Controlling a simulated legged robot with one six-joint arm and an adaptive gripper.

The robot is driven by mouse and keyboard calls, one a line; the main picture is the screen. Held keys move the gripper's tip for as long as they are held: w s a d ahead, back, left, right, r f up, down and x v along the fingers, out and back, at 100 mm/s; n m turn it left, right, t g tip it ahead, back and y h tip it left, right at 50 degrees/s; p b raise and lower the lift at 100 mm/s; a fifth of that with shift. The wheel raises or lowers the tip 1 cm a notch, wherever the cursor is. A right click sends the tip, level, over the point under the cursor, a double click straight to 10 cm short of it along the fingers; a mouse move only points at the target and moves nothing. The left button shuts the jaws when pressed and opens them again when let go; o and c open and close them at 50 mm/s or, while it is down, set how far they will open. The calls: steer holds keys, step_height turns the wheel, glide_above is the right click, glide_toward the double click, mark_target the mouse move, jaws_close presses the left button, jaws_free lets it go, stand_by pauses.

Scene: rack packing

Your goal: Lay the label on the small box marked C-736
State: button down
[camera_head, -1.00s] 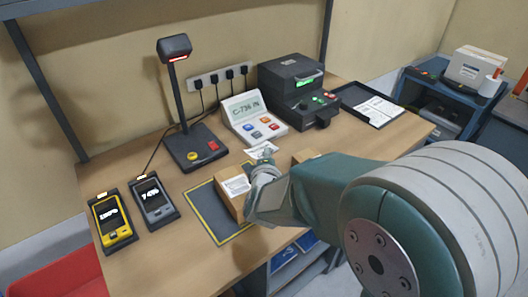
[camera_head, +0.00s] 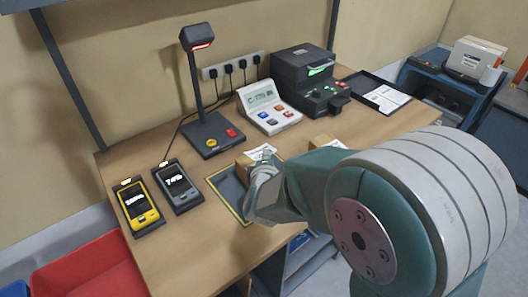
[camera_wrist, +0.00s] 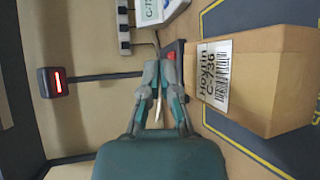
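The small brown box (camera_wrist: 275,85) fills the right of the wrist view. A white label (camera_wrist: 214,75) with a barcode and "C-736" lies flat on its face. In the head view the box (camera_head: 243,163) is partly hidden behind my gripper (camera_head: 262,165), by the dark mat (camera_head: 226,188) with a yellow border. White paper (camera_head: 262,152) shows beside the gripper; I cannot tell there whether it lies on the box.
Two handheld devices, yellow (camera_head: 139,204) and grey (camera_head: 178,185), lie at the left. A scanner stand (camera_head: 209,134), a display unit (camera_head: 267,106) and a dark printer (camera_head: 308,80) stand behind. Another brown box (camera_head: 323,142) is partly behind my arm. A black tray (camera_head: 371,88) lies at the back right.

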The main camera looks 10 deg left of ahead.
step_height(320, 180, down, 3)
steer(key=shift+r, duration=0.1)
steer(key=shift+a+f, duration=0.15)
steer(key=shift+f, duration=0.4)
steer(key=shift+a+f, duration=0.15)
steer(key=shift+f, duration=0.4)
steer(key=shift+d, duration=0.1)
steer(key=shift+d, duration=0.15)
steer(key=c, duration=0.8)
jaws_free()
steer(key=shift+c, duration=0.2)
steer(key=shift+s+f, duration=0.1)
steer(key=shift+s, duration=0.05)
steer(key=shift+s+d, duration=0.95)
steer(key=shift+s, duration=0.1)
steer(key=shift+c, duration=0.3)
